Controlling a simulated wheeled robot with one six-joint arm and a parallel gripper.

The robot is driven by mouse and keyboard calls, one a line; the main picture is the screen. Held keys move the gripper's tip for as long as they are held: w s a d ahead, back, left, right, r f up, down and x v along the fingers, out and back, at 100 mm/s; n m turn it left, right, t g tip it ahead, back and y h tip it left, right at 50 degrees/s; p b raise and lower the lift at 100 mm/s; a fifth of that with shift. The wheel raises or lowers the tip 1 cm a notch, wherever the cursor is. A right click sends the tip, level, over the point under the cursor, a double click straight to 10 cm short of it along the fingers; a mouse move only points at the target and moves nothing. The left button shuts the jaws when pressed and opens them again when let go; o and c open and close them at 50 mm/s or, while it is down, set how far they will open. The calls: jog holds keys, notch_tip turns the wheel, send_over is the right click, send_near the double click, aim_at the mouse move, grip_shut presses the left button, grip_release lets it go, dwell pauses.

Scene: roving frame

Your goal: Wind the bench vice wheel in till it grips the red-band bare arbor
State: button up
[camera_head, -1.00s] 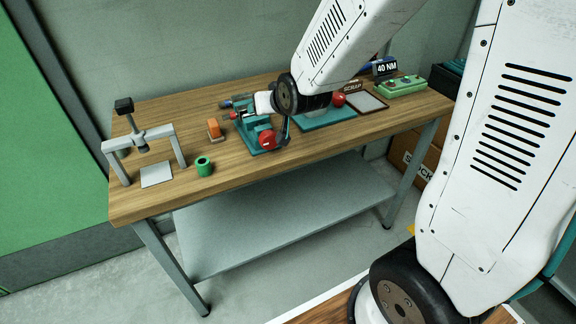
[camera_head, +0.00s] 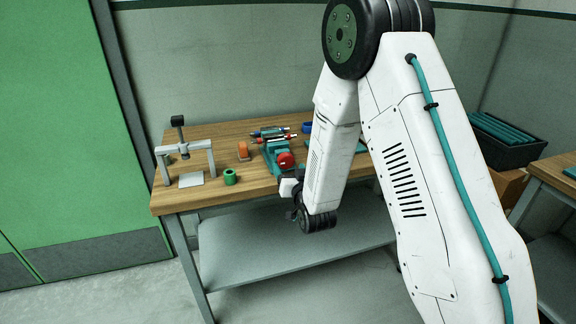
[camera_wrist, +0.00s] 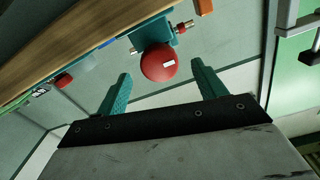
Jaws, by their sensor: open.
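The teal bench vice (camera_head: 274,148) is on the wooden bench, with its round red wheel (camera_head: 286,160) facing the front edge. In the head view my wrist hangs in front of the bench edge, just below the wheel. Slim rods with blue and red parts (camera_head: 272,135) show behind the vice; a red-banded silver end (camera_wrist: 184,27) shows in the wrist view. The jaw gap is not clear.
My arm hides the bench's right part. A lower shelf (camera_head: 290,250) lies under the bench.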

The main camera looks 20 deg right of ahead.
aim_at(287, 163)
jog(key=shift+w+d, duration=0.1)
jog(key=shift+w, duration=2.05)
jog(key=c, duration=1)
jog(key=shift+m, duration=0.3)
jog(key=m, duration=1)
jog(key=shift+m, duration=0.3)
